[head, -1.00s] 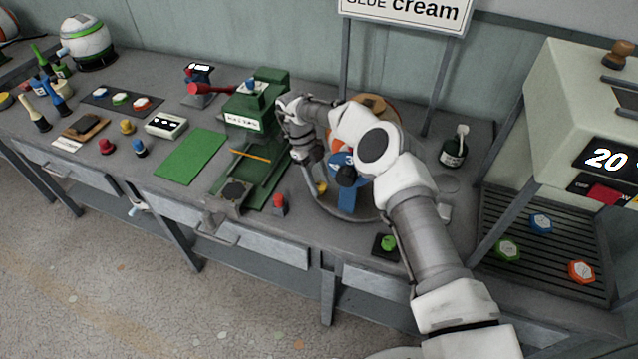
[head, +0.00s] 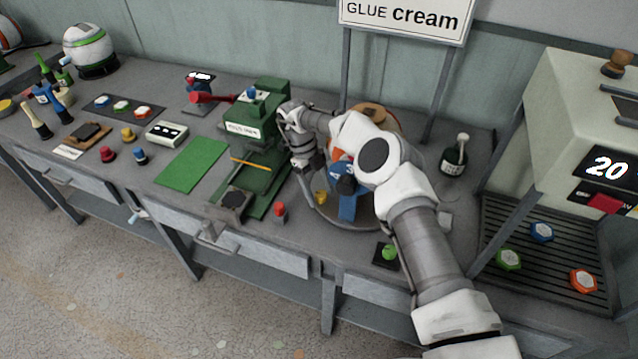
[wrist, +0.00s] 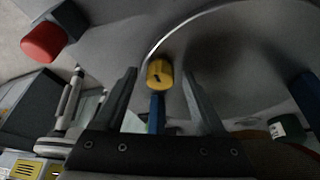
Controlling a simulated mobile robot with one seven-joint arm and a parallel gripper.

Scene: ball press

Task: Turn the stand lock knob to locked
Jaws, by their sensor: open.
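The stand lock knob (head: 321,197) is small and yellow, low at the front of the round ball stand (head: 362,214). In the wrist view the yellow knob (wrist: 159,73) has a dark mark on its face and a blue bar behind it. My gripper (head: 313,177) points down just above the knob in the head view. In the wrist view my open gripper (wrist: 159,72) has one finger on each side of the knob, with gaps showing. I cannot tell whether the fingertips reach down to its depth. My arm hides part of the ball and stand.
The green press (head: 257,130) stands close to the left of my gripper. A red button (head: 280,210) on a dark base is at the front left of the stand. A green button (head: 389,252) is at the front right. A dark bottle (head: 454,158) stands behind right.

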